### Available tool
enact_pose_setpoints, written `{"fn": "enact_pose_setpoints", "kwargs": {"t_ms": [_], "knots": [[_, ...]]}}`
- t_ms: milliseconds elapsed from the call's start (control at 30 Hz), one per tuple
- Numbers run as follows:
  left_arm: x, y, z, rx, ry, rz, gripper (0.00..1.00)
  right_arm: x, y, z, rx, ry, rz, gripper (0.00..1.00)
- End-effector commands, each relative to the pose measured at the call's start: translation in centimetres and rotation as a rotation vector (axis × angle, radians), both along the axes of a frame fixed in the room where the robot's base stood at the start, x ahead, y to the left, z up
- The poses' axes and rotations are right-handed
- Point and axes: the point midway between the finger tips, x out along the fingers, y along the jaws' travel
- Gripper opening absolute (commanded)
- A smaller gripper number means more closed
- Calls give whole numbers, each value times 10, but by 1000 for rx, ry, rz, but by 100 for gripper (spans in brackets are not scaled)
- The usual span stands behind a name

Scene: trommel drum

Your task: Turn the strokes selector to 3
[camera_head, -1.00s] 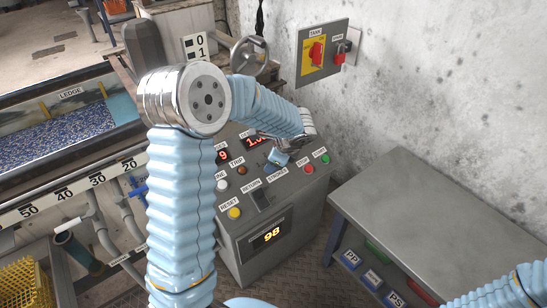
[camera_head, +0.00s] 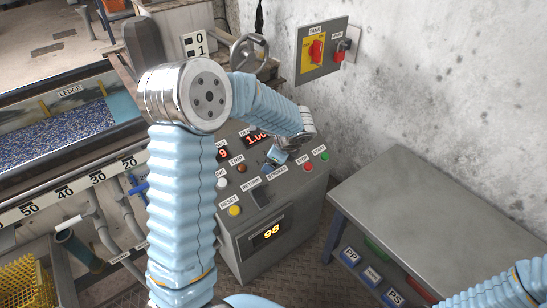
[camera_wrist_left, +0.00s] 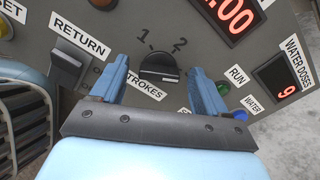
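The strokes selector (camera_wrist_left: 159,68) is a dark knob on the grey panel, in the left wrist view. The numbers 1 and 2 are printed above it; no 3 shows there. I cannot tell for sure where its pointer stands. My left gripper (camera_wrist_left: 163,88) is open, with one blue finger on each side of the knob and visible gaps between. The left finger covers part of the STROKES label (camera_wrist_left: 143,80). In the head view my left gripper (camera_head: 276,156) is over the panel above the STROKES label, and the knob is hidden there. My right gripper is out of view.
The RETURN switch (camera_wrist_left: 68,65) is left of the knob. Red and green buttons (camera_head: 307,166) sit at the panel's right. A grey bench (camera_head: 440,210) stands to the right.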

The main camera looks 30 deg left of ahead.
Motion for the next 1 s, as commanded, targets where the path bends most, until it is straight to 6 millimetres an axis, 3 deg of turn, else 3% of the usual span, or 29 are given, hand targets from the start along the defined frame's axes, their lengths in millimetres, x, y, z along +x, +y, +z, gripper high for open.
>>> {"fn": "enact_pose_setpoints", "kwargs": {"t_ms": [267, 367, 700, 1000], "knots": [[-1, -2, 6, 1, -2, 2, 74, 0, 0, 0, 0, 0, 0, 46], [-3, -9, 20, 0, -4, 1, 74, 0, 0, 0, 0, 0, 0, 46], [-18, -45, 92, -1, -4, -1, 74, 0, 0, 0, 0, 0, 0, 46], [-25, -60, 121, -1, 0, -1, 74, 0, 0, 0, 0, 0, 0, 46]]}}
